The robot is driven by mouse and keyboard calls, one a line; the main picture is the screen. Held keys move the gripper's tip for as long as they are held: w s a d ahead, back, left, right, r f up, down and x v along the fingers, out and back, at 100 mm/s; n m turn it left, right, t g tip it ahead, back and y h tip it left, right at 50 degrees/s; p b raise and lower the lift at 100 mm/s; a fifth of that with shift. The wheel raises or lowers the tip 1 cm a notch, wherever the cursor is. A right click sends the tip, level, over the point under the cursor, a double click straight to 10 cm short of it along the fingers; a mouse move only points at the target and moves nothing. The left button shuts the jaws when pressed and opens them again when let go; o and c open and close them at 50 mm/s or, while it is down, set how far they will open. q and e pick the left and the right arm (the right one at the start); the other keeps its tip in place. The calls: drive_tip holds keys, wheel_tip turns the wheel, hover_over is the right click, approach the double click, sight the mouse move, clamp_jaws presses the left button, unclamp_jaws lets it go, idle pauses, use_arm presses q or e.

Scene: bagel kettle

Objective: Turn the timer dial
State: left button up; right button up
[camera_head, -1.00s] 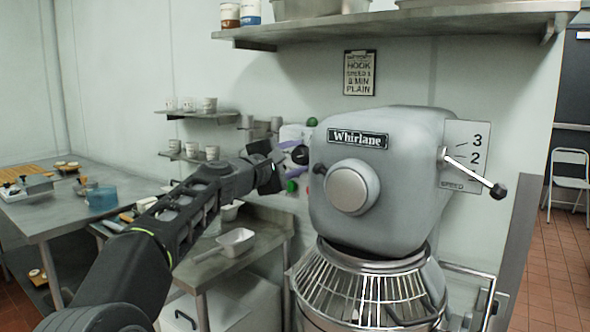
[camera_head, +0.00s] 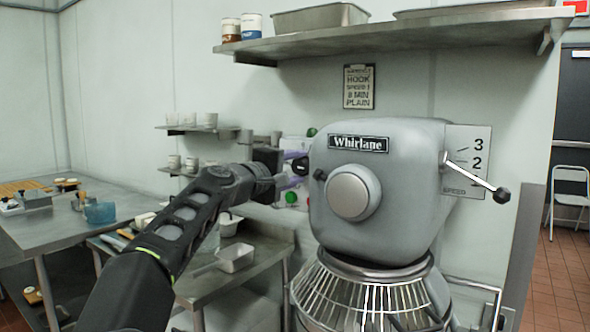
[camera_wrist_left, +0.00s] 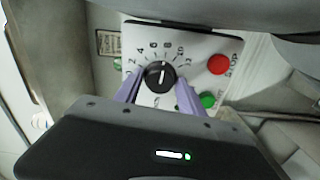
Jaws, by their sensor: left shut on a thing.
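The timer dial (camera_wrist_left: 161,76) is a black round knob with a white pointer line, on a white panel (camera_wrist_left: 195,45) with numbers around it. My left gripper (camera_wrist_left: 158,84) has its two purple fingers at either side of the dial, shut on it. The pointer line stands close to upright in the wrist view. In the head view my left gripper (camera_head: 290,178) reaches the panel at the left side of the grey Whirlane mixer (camera_head: 375,195); the dial is partly hidden there by the fingers. My right gripper is not in view.
A red stop button (camera_wrist_left: 219,64) and a green start button (camera_wrist_left: 208,100) sit right of the dial. The mixer's speed lever (camera_head: 475,173) sticks out at its right. A work table with a metal pan (camera_head: 236,257) stands below my left arm.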

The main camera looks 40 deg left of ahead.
use_arm(q)
drive_tip(key=o, duration=1.2)
drive_tip(key=shift+s, duration=0.1)
drive_tip(key=s+b, duration=0.2)
drive_tip(key=s, duration=0.5)
drive_tip(key=shift+s+d, duration=0.15)
drive_tip(key=shift+s, duration=0.15)
